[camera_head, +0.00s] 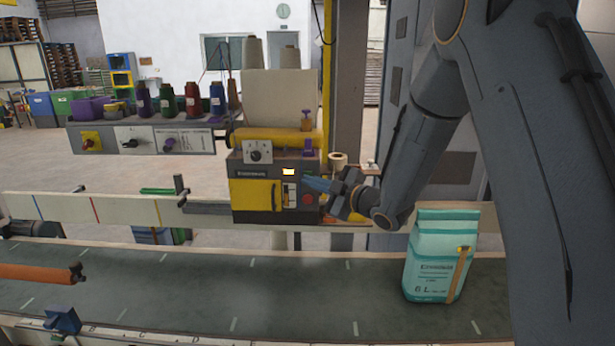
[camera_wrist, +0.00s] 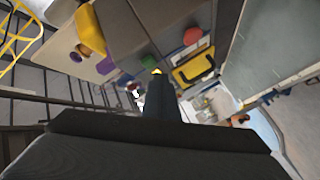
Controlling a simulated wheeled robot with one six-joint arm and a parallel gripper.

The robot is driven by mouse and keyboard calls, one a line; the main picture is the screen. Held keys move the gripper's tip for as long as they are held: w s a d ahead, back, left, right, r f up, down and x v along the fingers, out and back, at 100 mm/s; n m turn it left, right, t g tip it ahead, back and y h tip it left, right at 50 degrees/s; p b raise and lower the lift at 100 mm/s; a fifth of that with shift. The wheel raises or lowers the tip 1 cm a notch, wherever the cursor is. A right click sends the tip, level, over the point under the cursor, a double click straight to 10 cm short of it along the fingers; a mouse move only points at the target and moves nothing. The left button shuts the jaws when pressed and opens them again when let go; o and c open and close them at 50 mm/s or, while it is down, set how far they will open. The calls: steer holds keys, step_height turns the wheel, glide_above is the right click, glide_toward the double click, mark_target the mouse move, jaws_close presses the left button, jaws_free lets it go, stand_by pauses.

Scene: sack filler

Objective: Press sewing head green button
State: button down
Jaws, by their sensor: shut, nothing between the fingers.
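In the wrist view my shut fingers (camera_wrist: 156,80) reach toward a dark housing with a red round knob and a small green spot (camera_wrist: 190,51). I cannot tell whether the fingertips touch the panel.
A teal and white sack (camera_head: 438,262) stands on the dark conveyor (camera_head: 200,290) below my arm. Thread spools (camera_head: 193,98) stand on a grey control shelf left of the sewing head. A pale guide rail (camera_head: 110,211) runs along the back of the conveyor.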

steer(key=shift+w, duration=0.1)
stand_by(0.6)
steer(key=shift+w, duration=0.35)
steer(key=shift+w+b, duration=0.45)
stand_by(0.7)
steer(key=shift+s, duration=0.9)
steer(key=s+p, duration=0.1)
steer(key=s, duration=0.4)
steer(key=shift+a, duration=0.1)
stand_by(0.3)
stand_by(0.5)
